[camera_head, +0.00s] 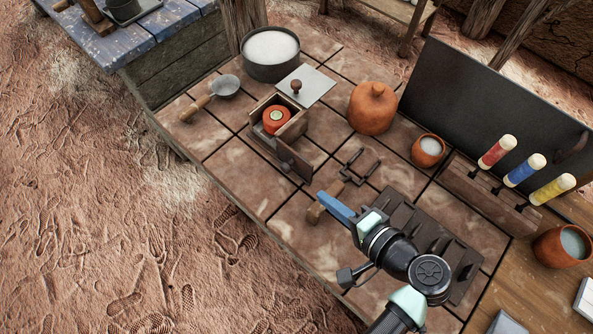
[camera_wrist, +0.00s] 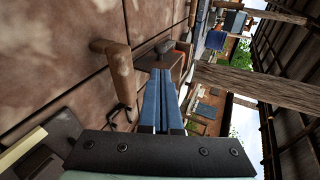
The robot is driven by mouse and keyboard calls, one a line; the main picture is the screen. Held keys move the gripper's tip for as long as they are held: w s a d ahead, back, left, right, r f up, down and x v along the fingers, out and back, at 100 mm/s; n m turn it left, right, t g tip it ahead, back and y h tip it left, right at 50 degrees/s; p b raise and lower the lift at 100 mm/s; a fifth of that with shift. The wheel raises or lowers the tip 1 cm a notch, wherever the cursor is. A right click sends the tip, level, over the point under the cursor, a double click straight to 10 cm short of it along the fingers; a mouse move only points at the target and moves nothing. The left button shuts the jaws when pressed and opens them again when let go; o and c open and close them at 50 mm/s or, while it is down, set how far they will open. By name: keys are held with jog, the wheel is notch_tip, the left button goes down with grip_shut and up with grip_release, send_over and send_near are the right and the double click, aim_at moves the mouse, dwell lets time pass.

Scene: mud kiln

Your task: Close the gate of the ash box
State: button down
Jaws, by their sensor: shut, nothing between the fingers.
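The ash box (camera_head: 262,122) is a small wooden box on the tiled top, left of the picture's middle. A red-orange round thing with a pale centre (camera_head: 276,118) sits inside it. Its gate (camera_head: 294,158), a dark panel, stands swung open at the front, toward my gripper. My gripper (camera_head: 328,199) is to the right of and nearer than the gate, apart from it, with its blue fingers shut and empty.
A grey plate with a knob (camera_head: 308,88) is behind the box. A clay jar (camera_head: 372,108) stands right of it. A dark slotted rack (camera_head: 425,235) lies near my arm.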

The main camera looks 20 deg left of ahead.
aim_at(288, 171)
jog(key=x, duration=1.1)
jog(key=shift+w+a, duration=0.15)
jog(key=shift+a, duration=0.05)
jog(key=shift+a, duration=0.1)
jog(key=w+a, duration=0.1)
jog(key=a, duration=0.2)
jog(key=w+a+b, duration=0.1)
jog(key=a, duration=0.2)
jog(key=w+a+b, duration=0.1)
jog(key=a, duration=0.3)
jog(key=shift+w+f, duration=0.15)
jog(key=shift+w, duration=0.2)
jog(key=shift+w+a, duration=0.1)
jog(key=shift+a, duration=0.2)
jog(key=shift+a+r, duration=0.1)
jog(key=shift+r, duration=0.2)
jog(key=shift+r, duration=0.2)
